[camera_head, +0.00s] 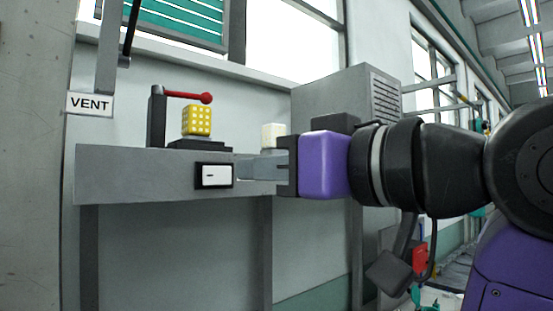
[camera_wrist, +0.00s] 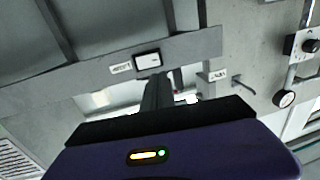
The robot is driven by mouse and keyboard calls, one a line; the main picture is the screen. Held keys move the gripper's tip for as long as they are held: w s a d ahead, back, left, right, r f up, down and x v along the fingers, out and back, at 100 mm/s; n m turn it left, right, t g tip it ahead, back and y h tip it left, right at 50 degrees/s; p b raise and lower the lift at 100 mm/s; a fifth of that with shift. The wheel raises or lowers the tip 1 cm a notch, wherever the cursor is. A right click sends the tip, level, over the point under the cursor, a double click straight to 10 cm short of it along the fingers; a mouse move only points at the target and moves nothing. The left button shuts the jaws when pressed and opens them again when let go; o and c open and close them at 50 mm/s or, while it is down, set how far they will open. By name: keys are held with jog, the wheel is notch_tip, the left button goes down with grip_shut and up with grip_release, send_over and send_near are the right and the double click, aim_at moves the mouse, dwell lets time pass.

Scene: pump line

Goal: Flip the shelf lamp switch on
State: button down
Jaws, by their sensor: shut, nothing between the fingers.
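In the head view, a white rocker switch (camera_head: 213,176) in a black frame sits on the front face of the grey shelf (camera_head: 130,175). In the wrist view, the switch (camera_wrist: 148,61) is just beyond my fingertips, with a small white label (camera_wrist: 121,68) beside it, too blurred to read. My gripper (camera_head: 241,169) is shut and empty, its fingers pointing left in the head view with the tips close to the right side of the switch frame. I cannot tell whether they touch it. I cannot tell which way the rocker is tipped.
On the shelf stand a yellow dotted cube (camera_head: 197,121) on a black base, a red-knobbed lever (camera_head: 190,97) above it, and a pale block (camera_head: 273,135). A VENT sign (camera_head: 89,104) is at left. A grey vented cabinet (camera_head: 345,95) stands behind my wrist.

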aim_at(204, 170)
jog(key=p+x, duration=0.2)
jog(key=x, duration=0.6)
jog(key=shift+w+a, duration=0.2)
jog(key=shift+a, duration=0.05)
jog(key=shift+a, duration=0.1)
jog(key=shift+w+a, duration=0.2)
jog(key=shift+s, duration=0.15)
